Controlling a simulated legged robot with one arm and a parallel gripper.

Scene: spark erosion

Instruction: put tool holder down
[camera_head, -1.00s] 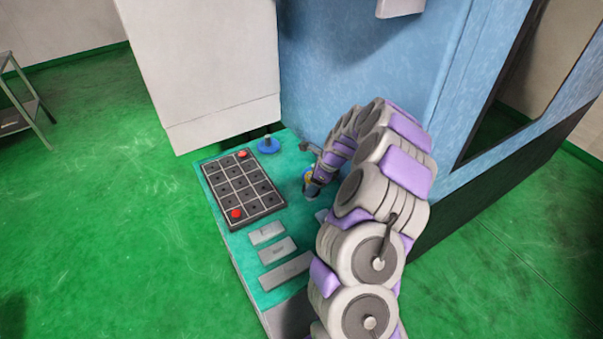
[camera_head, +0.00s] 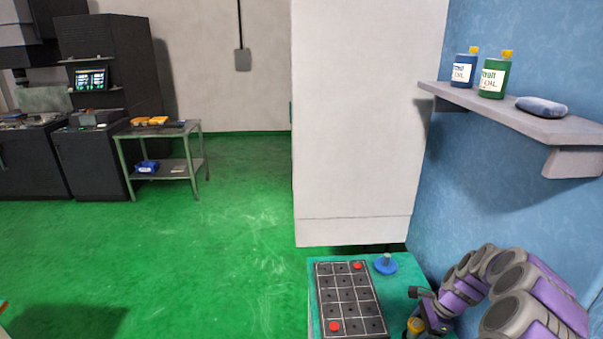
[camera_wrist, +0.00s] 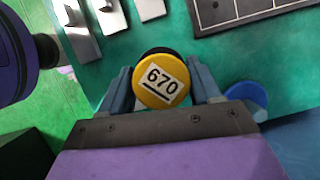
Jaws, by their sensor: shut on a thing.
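A black gridded tray (camera_head: 350,299) with two red pieces lies left of my gripper. A blue round piece with a peg (camera_head: 386,265) stands behind. A grey shelf (camera_head: 520,118) with oil bottles hangs on the blue wall. A metal cart (camera_head: 160,160) stands at left.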

